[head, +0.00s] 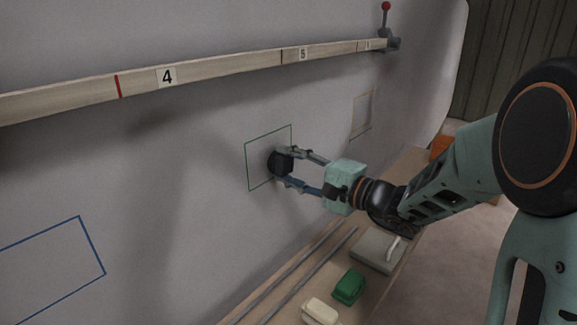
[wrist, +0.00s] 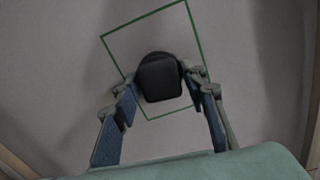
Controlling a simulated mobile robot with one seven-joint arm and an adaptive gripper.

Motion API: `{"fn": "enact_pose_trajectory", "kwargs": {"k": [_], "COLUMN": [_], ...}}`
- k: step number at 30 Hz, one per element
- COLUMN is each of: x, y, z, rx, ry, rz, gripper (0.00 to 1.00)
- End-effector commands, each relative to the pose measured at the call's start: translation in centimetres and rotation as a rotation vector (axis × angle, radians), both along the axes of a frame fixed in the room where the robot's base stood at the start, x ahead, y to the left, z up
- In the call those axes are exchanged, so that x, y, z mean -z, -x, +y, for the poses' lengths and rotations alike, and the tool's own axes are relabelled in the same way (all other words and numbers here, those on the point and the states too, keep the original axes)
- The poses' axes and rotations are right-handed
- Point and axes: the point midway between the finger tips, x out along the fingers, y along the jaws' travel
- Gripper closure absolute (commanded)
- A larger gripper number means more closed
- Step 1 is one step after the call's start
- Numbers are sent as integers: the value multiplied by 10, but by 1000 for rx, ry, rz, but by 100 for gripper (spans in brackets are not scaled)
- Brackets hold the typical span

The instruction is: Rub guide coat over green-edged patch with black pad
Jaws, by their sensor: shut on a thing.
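The green-edged patch (head: 258,151) is a square outline on the pale grey hull wall. It also shows in the wrist view (wrist: 123,60), with bare grey surface inside the outline. My gripper (head: 285,167) is shut on the black pad (head: 276,163), which lies at or very near the wall inside the outline, toward its right side. In the wrist view the pad (wrist: 159,78) sits between the two fingers, near the lower right part of the outline. Whether the pad touches the wall is hard to tell. I see no clear guide coat layer inside the patch.
A wooden batten (head: 225,70) with numbers crosses the wall above. A blue outline (head: 93,246) is at lower left, a yellowish one (head: 362,114) to the right. The bench (head: 290,262) below holds rods, a green block (head: 349,287), a cream block (head: 320,311) and a grey box (head: 378,249).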

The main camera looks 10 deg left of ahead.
Motion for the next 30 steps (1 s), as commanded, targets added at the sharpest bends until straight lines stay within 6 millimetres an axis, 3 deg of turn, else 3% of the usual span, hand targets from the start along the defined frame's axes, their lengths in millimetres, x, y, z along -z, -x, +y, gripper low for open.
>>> {"fn": "enact_pose_trajectory", "kwargs": {"k": [11, 30], "x": [5, 57], "y": [1, 19], "z": [0, 9], "rx": [0, -1], "ry": [0, -2], "rz": [0, 3], "gripper": [82, 82]}}
